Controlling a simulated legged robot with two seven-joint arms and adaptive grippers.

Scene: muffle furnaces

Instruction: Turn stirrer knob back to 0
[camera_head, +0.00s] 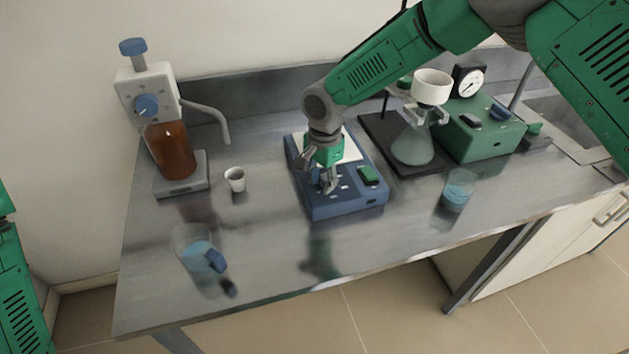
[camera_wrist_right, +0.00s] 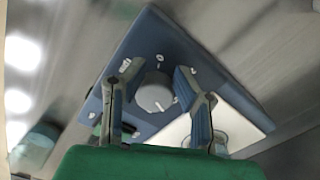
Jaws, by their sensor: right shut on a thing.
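The blue stirrer (camera_head: 345,208) stands on the metal bench, with a white top plate (camera_head: 351,150) and a green switch (camera_head: 368,175). My right gripper (camera_head: 325,182) reaches down over its front panel. In the right wrist view, the round grey stirrer knob (camera_wrist_right: 153,93) sits between the two fingers of my right gripper (camera_wrist_right: 156,75), which is shut on it. A pale line on the knob points toward the lower right of that view. A small white 0-like mark (camera_wrist_right: 159,58) shows above the knob. My left gripper is out of view.
An overhead stirrer with a brown vessel (camera_head: 171,150) and a white cup (camera_head: 235,179) stand to the left. Beakers stand front left (camera_head: 192,245) and right (camera_head: 455,192). A flask (camera_head: 412,145) and green pump (camera_head: 480,135) are behind right. The front-middle bench is clear.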

